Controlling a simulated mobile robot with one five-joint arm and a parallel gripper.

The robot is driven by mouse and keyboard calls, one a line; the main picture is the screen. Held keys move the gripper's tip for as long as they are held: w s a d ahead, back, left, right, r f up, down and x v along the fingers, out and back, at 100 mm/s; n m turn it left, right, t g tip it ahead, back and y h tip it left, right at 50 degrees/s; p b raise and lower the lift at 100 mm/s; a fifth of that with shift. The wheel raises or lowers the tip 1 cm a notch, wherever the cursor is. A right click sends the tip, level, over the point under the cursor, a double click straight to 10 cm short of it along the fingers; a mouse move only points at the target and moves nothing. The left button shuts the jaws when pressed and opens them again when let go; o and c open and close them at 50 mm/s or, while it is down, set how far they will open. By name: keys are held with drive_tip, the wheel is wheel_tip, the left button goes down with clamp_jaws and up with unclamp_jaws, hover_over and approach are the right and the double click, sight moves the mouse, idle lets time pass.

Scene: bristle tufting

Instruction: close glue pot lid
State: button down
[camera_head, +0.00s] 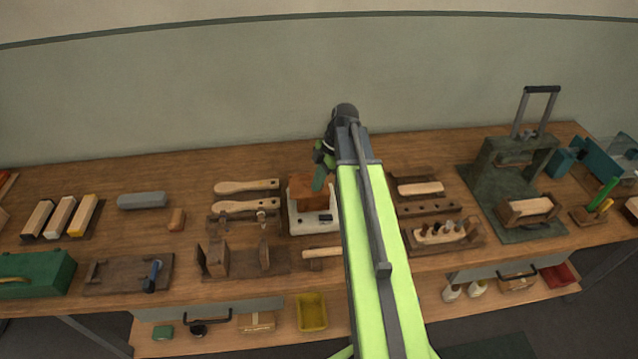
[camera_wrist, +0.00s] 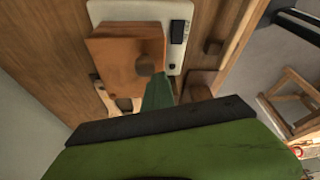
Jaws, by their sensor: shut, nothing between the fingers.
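The glue pot appears to be the orange-brown, box-like vessel (camera_head: 312,188) on a white base unit (camera_head: 300,222) with a dark switch, in the middle of the bench. In the wrist view its orange-brown top (camera_wrist: 120,62) fills the upper middle, over the white base (camera_wrist: 140,12). A small round brown knob shows near its right edge. I cannot tell how far the lid is open. My gripper (camera_head: 319,180) is shut and empty, its green tip at the pot in the head view. In the wrist view the fingertips (camera_wrist: 158,88) are beside the knob; contact is unclear.
Wooden-handled brushes (camera_head: 246,187) lie left of the pot. A wooden fixture (camera_head: 242,260) and a small handled tool (camera_head: 322,253) are in front. A peg rack (camera_head: 440,234) and a green press (camera_head: 512,165) stand to the right. The wall is close behind.

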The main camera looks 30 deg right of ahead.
drive_tip(key=shift+d, duration=0.25)
drive_tip(key=s+a+r+p, duration=0.1)
drive_tip(key=s+a, duration=0.2)
drive_tip(key=a, duration=0.1)
drive_tip(key=w+d+r+p, duration=0.3)
drive_tip(key=r+p, duration=0.6)
drive_tip(key=s+a+f+m+h+b, duration=0.2)
drive_tip(key=a+f+m, duration=0.1)
drive_tip(key=a+m, duration=0.5)
drive_tip(key=s+a+f+m+h+b, duration=0.2)
drive_tip(key=s+a+f+m+b, duration=0.1)
drive_tip(key=a+m, duration=0.5)
drive_tip(key=a+f, duration=0.1)
drive_tip(key=a, duration=0.2)
drive_tip(key=shift+m+b, duration=0.3)
drive_tip(key=shift+b, duration=0.05)
